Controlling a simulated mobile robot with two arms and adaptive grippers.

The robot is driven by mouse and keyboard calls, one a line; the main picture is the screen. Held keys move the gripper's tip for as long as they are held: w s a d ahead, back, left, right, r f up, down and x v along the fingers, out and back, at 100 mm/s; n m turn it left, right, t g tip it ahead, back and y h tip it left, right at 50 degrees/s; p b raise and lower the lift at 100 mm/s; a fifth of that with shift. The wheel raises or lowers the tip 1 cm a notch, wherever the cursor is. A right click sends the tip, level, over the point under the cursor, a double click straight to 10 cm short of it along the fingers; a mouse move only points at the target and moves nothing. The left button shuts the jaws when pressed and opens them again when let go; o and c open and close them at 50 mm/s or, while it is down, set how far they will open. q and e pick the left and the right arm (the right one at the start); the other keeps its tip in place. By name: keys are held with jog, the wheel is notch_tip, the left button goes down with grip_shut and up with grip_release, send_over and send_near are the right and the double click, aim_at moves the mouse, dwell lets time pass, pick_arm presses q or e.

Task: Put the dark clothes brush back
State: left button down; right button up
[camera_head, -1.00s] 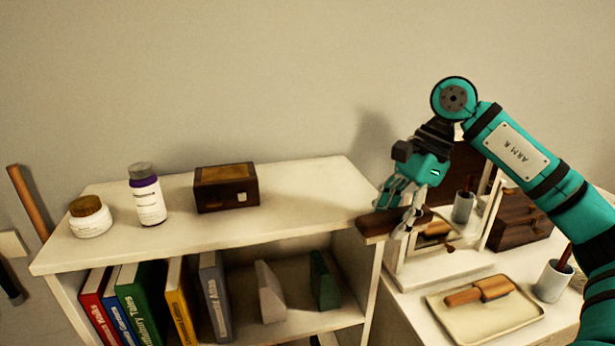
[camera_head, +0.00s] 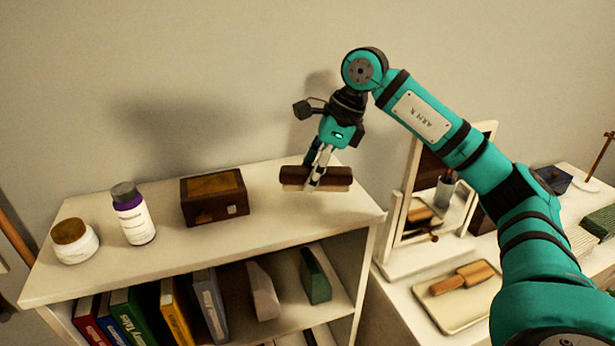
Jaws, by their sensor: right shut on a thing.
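The dark clothes brush (camera_head: 336,179) is a dark brown bar with a paler underside. My right gripper (camera_head: 316,182) points down and is shut on it near its middle. The brush is over the right part of the shelf top (camera_head: 270,236); I cannot tell whether it touches the surface or hangs just above it. My left gripper is not in view.
A dark wooden box (camera_head: 214,198), a white bottle (camera_head: 133,216) and a jar (camera_head: 75,242) stand left on the shelf top. At right, a mirror (camera_head: 440,200) and a tray (camera_head: 455,310) with a lighter wooden brush (camera_head: 463,279) stand on a lower table.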

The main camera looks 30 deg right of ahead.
jog(key=shift+w+a, duration=0.3)
jog(key=shift+a, duration=0.05)
jog(key=shift+f, duration=0.1)
notch_tip(320, 180, down, 3)
jog(key=shift+f+p, duration=0.2)
jog(key=shift+p, duration=0.5)
jog(key=o, duration=1)
jog(key=shift+f, duration=0.1)
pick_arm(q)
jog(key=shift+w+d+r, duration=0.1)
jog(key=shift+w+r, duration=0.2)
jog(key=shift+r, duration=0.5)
